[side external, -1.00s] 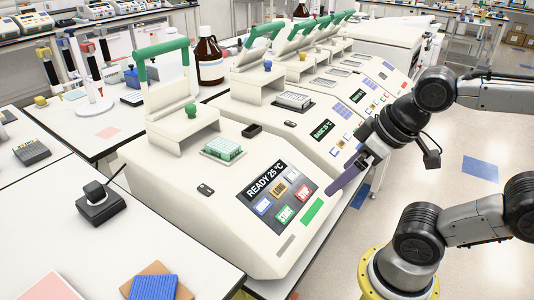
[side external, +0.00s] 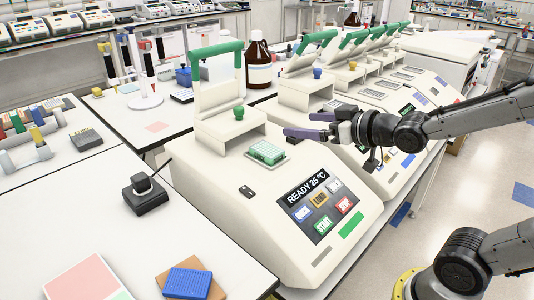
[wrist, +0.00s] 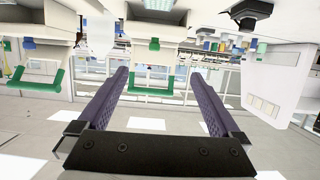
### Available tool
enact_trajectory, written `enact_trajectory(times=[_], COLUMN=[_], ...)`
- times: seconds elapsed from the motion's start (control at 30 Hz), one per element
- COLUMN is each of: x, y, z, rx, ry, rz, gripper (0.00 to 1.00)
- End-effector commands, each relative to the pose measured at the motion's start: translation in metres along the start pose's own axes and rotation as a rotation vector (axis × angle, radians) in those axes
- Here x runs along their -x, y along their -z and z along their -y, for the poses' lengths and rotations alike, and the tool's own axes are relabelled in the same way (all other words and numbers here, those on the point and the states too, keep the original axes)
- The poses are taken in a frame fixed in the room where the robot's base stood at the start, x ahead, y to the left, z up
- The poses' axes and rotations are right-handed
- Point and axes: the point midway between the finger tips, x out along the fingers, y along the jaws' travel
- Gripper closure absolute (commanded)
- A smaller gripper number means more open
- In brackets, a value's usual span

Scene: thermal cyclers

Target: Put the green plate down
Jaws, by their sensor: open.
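The green plate (side external: 267,152) sits on the block of the nearest thermal cycler (side external: 225,180) in the side view. That cycler's lid (side external: 217,85) is raised, with a green handle, and its screen (side external: 318,202) reads "READY 25 °C". My gripper (side external: 299,124) is to the right of and above the green plate, apart from it, with its purple fingers pointing left. In the wrist view my gripper (wrist: 152,72) has its fingers spread wide with nothing between them. I cannot make out the green plate in the wrist view.
More cyclers with raised lids (side external: 345,52) stand in a row behind, close to my gripper. A brown bottle (side external: 258,61) stands behind the nearest cycler. A black device (side external: 145,192) and a blue block (side external: 187,283) lie on the left bench, which has bare room between them.

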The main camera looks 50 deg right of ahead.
Motion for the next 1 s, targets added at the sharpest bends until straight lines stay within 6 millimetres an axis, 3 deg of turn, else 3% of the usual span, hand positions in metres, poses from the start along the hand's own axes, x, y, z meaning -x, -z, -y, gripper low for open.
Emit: enact_trajectory(times=[0.1,0.27,0.73,1.0], x=[-0.025,-0.038,-0.108,-0.125], y=[-0.029,-0.066,-0.073,-0.074], z=[-0.004,-0.011,-0.013,-0.013], rx=[-0.006,-0.018,-0.021,-0.020], ry=[0.014,0.001,-0.003,-0.004], rz=[0.013,0.095,0.098,0.097], gripper=[0.00,0.00,0.00,0.00])
